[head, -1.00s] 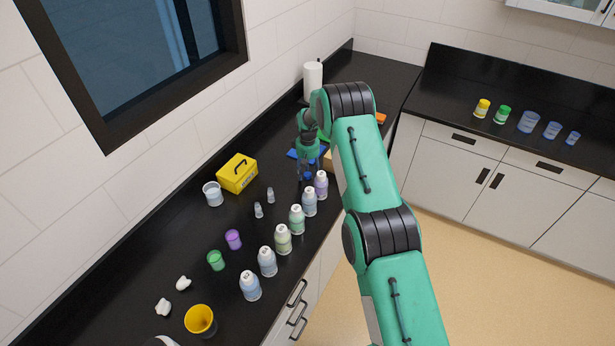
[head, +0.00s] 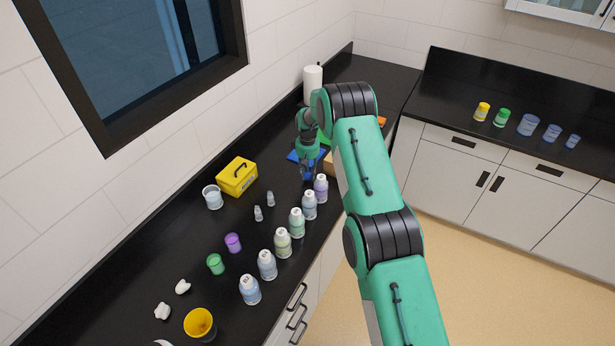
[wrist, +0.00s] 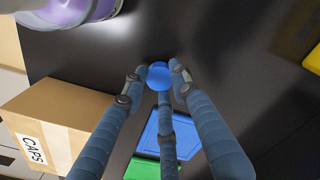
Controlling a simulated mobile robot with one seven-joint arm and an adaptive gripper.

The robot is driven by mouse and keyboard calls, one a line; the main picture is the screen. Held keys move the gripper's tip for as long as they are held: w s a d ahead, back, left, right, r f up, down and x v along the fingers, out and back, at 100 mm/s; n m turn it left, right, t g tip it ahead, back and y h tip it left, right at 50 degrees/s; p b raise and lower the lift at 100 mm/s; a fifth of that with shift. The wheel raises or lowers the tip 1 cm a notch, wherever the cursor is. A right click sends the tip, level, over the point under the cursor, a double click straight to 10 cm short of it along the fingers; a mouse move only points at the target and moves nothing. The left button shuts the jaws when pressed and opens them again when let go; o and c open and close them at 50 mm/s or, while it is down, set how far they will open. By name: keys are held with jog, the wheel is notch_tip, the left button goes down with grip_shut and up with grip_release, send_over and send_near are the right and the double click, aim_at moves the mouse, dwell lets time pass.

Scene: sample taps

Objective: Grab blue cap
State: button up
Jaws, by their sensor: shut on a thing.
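The blue cap (wrist: 158,76) is a small round blue piece seen between my gripper's fingertips in the wrist view. My gripper (wrist: 158,72) is shut on it, with fingers on both sides and a third finger below. In the head view my gripper (head: 307,172) is at the far part of the black counter, just left of the purple-labelled bottle (head: 321,188). The cap is too small to make out clearly there. How far the cap is above the counter I cannot tell.
A cardboard box marked CAPS (wrist: 55,120) stands left in the wrist view. A blue tray (wrist: 152,135) and a green one (wrist: 143,168) lie near the fingers. A row of bottles (head: 283,243) runs along the counter's front edge. A yellow box (head: 237,176) stands behind.

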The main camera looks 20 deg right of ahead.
aim_at(308, 175)
notch_tip(308, 175, up, 8)
jog(key=shift+r+b, duration=0.1)
jog(key=shift+b, duration=0.35)
dwell(0.6)
